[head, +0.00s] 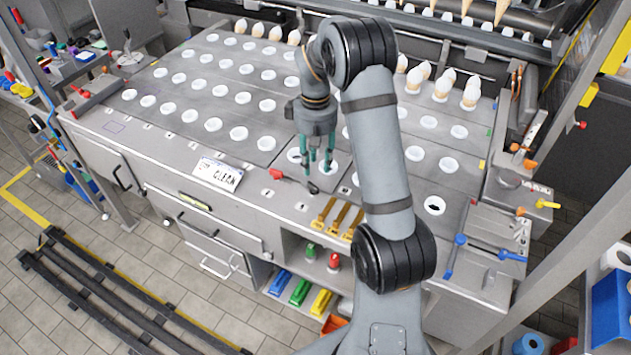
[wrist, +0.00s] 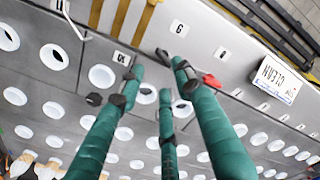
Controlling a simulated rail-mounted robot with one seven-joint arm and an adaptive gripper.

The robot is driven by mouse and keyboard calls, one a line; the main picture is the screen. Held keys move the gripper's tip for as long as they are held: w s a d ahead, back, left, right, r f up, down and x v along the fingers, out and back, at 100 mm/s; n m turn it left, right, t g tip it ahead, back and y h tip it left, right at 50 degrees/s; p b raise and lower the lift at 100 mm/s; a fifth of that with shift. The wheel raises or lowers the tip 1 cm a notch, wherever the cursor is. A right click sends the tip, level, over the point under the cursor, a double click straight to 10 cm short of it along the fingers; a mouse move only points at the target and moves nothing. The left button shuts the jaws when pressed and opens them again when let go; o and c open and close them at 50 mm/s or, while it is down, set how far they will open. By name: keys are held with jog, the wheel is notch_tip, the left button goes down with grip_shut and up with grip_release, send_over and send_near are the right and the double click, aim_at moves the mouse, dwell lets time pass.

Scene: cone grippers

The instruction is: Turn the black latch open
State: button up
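A small black piece, which looks like the black latch (head: 312,187), sits at the front edge of the grey worktop, to the right of a red handle (head: 277,174). In the wrist view the black latch (wrist: 162,54) shows beyond the fingertips, beside a label marked 6, with the red handle (wrist: 210,80) to its right. My gripper (head: 318,168) has teal fingers pointing down over the worktop, just behind the latch. In the wrist view my gripper (wrist: 160,85) has its fingers spread apart with nothing between them. The right finger partly hides the space between latch and red handle.
White-rimmed holes (head: 238,133) fill the worktop, with white cones (head: 442,85) at the back. A CLEAN plate (head: 218,174) lies to the left. Another red handle (head: 80,91) is at the far left.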

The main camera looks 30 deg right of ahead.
aim_at(310, 186)
notch_tip(310, 186, down, 8)
jog(key=shift+f+p, duration=0.2)
jog(key=shift+p, duration=0.6)
jog(key=shift+c, duration=0.4)
jog(key=c, duration=0.7)
grip_shut()
